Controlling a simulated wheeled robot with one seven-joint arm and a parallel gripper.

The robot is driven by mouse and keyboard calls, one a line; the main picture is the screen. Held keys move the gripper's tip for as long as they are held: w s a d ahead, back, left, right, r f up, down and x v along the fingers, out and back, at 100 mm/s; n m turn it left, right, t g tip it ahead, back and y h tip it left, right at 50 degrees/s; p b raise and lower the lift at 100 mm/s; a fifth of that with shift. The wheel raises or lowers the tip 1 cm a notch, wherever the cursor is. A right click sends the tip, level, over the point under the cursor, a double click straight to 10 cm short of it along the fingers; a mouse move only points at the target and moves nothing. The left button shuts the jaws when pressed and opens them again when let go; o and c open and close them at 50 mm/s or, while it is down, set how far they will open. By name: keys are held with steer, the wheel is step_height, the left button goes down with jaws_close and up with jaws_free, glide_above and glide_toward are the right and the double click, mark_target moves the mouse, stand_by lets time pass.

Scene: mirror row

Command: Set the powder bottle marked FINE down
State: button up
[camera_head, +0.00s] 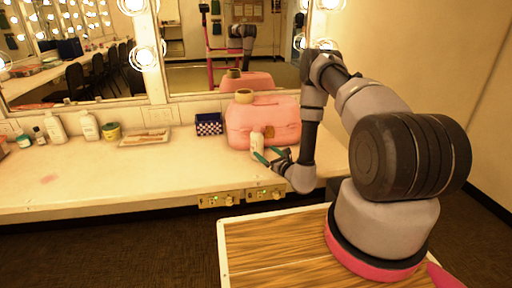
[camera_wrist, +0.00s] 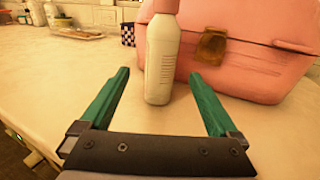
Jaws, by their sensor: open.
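A white bottle (camera_head: 257,142) stands upright on the counter in front of the pink case. In the wrist view the bottle (camera_wrist: 161,58) shows small lines of print on its side, but I cannot read a name, and its top is cut off. My gripper (camera_head: 268,157) is low over the counter, its green fingers open. In the wrist view my gripper (camera_wrist: 165,88) has one finger on each side of the bottle's line, with clear gaps to it. The bottle's base seems to rest on the counter just beyond or between the fingertips.
A checkered box (camera_head: 209,124) and a tray (camera_head: 145,138) stand to the left. Other bottles (camera_head: 57,128) stand at far left. The counter (camera_head: 130,178) is clear in its middle.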

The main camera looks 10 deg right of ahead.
mark_target(257, 144)
steer(key=x, duration=0.7)
steer(key=shift+w+r, duration=0.25)
jaws_close()
